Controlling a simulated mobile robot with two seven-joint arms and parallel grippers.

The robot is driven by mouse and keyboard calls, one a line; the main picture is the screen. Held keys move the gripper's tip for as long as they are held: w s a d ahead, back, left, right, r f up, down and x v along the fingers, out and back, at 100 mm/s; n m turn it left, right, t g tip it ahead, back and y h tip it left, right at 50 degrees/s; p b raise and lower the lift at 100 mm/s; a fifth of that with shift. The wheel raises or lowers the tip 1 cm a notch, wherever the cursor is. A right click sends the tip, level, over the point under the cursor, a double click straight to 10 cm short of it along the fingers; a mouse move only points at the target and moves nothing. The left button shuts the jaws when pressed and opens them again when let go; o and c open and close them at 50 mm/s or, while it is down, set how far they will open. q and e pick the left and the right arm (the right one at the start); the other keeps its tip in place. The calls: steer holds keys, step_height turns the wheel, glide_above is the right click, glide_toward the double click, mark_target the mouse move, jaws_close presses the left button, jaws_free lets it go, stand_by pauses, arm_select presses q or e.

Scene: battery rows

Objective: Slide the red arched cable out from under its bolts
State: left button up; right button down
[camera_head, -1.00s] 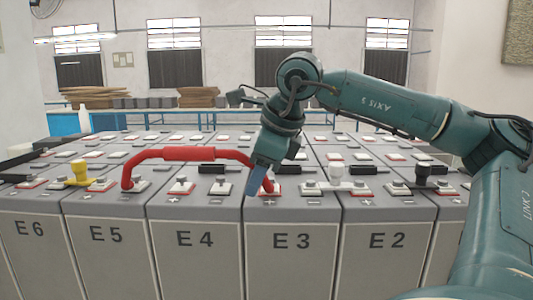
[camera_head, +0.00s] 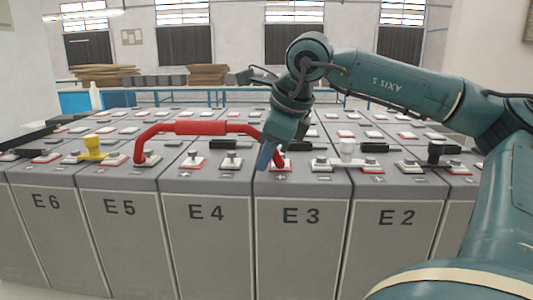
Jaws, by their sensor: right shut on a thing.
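The red arched cable (camera_head: 200,128) spans over the battery marked E4 (camera_head: 206,212). Its left end is at a terminal on the battery marked E5 (camera_head: 120,208). Its right end is at a terminal on the battery marked E3 (camera_head: 301,216). My right gripper (camera_head: 266,156) reaches down from the right and is shut on the cable's right end; its fingers and wrist hide part of that end. I cannot tell whether either end is clear of its bolt. My left gripper is not in view.
More batteries with terminals and black links spread behind. Blue-framed tables (camera_head: 225,95) stand at the back.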

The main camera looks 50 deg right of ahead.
steer(key=shift+r, duration=0.15)
stand_by(0.5)
steer(key=shift+s+a+b, duration=0.7)
steer(key=shift+s+a, duration=0.55)
steer(key=shift+a, duration=0.3)
steer(key=shift+f+b, duration=0.35)
steer(key=shift+f, duration=0.05)
stand_by(0.6)
steer(key=c, duration=1.3)
jaws_free()
